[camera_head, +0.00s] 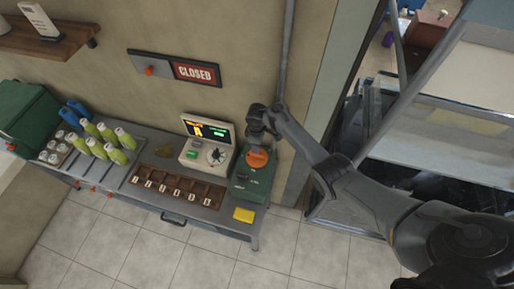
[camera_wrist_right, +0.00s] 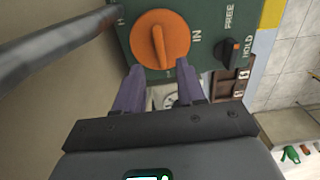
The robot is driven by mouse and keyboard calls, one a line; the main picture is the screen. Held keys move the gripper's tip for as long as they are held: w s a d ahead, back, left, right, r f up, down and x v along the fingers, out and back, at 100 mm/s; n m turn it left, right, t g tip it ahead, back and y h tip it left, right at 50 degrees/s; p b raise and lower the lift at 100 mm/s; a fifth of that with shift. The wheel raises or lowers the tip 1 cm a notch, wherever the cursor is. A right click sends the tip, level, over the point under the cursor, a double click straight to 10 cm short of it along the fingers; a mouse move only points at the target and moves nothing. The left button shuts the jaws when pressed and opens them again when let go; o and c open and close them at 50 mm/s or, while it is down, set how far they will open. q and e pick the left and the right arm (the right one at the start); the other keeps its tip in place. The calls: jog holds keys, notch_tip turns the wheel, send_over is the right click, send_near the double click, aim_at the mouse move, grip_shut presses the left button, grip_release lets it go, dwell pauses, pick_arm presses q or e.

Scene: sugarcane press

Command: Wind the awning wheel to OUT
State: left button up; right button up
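The awning wheel is an orange disc with a raised grip bar (camera_wrist_right: 160,38) on a green box (camera_wrist_right: 125,45). In the head view the orange wheel (camera_head: 257,158) sits on the green box (camera_head: 243,188) at the bench's right end. "IN" is printed to the wheel's right in the wrist view; I cannot read OUT. My right gripper (camera_wrist_right: 159,78) is open, its fingertips at the wheel's lower edge with the grip bar between their lines; contact cannot be told. In the head view the right gripper (camera_head: 257,142) is over the wheel. My left gripper is not in view.
A small black knob (camera_wrist_right: 229,52) between FREE and HOLD is on the same box. A grey pole (camera_wrist_right: 60,45) runs beside it. The bench holds a screen machine (camera_head: 206,155), a compartment tray (camera_head: 180,187), and green bottles (camera_head: 105,140). A yellow pad (camera_head: 243,215) lies at the box's front.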

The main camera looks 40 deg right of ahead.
jog(key=shift+r+p, duration=0.45)
jog(key=shift+r, duration=1.65)
